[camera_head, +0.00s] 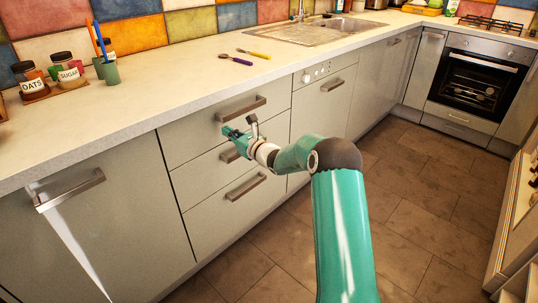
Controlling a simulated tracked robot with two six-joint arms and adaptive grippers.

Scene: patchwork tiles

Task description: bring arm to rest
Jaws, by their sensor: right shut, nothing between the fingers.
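My right arm comes in from the bottom, right of the middle, and reaches toward the drawers in the camera_head view. Its teal right gripper (232,133) is shut and empty. It shows in front of the drawer fronts, near the top drawer handle (240,108) and the middle drawer handle (230,155). I cannot tell whether it touches either handle. All the drawers (232,190) look closed. My left gripper is not in view.
The counter (195,78) holds jars labelled OATS (31,82) and SUGAR (68,72), a green cup with brushes (108,73), and two utensils (243,57). A sink (310,30) and an oven (473,82) lie farther off. The tiled floor (410,190) is clear.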

